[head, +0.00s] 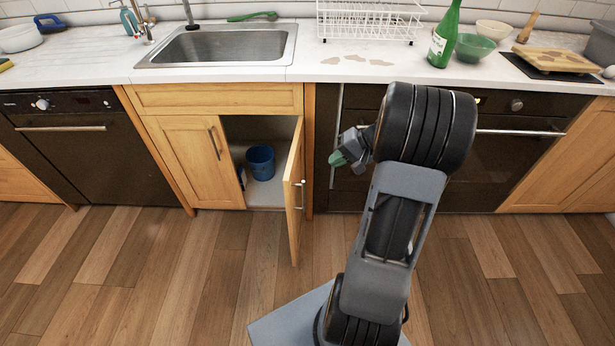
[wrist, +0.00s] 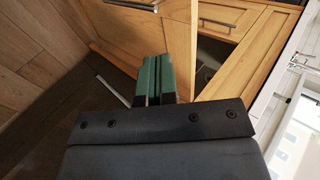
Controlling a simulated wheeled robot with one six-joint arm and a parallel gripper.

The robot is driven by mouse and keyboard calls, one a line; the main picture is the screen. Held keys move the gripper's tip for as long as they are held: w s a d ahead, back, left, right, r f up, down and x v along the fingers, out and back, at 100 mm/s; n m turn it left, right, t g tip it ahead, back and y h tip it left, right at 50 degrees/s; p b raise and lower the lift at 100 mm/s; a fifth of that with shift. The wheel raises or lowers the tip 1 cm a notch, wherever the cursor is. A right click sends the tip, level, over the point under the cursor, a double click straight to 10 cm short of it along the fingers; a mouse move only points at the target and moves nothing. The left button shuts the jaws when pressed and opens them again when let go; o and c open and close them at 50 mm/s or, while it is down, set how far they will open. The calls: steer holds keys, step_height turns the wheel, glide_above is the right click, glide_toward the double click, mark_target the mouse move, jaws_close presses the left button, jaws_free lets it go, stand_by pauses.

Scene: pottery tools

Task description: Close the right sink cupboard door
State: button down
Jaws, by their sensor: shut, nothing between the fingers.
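The right sink cupboard door (head: 294,190) is light wood and stands wide open, swung out from the cabinet under the sink. Its metal handle (head: 301,196) is on the face turned to the right. In the wrist view the door (wrist: 175,28) is ahead of the fingers, with its handle (wrist: 135,5) at the top edge. My gripper (head: 338,159), with green fingertips, is to the right of the door and apart from it in the head view. The gripper (wrist: 153,75) is shut and empty. I cannot tell from the wrist view how near the fingertips are to the door.
The left cupboard door (head: 195,160) is shut. A blue bucket (head: 261,163) stands inside the open cupboard. The dark oven (head: 510,150) is right of my gripper. The worktop (head: 330,72) is above, with a green bottle (head: 443,38). The wooden floor (head: 150,270) before the cupboard is clear.

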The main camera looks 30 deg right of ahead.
steer(key=f, duration=0.1)
steer(key=b, duration=0.2)
glide_toward(292, 176)
steer(key=shift+x, duration=3.25)
steer(key=shift+f, duration=0.1)
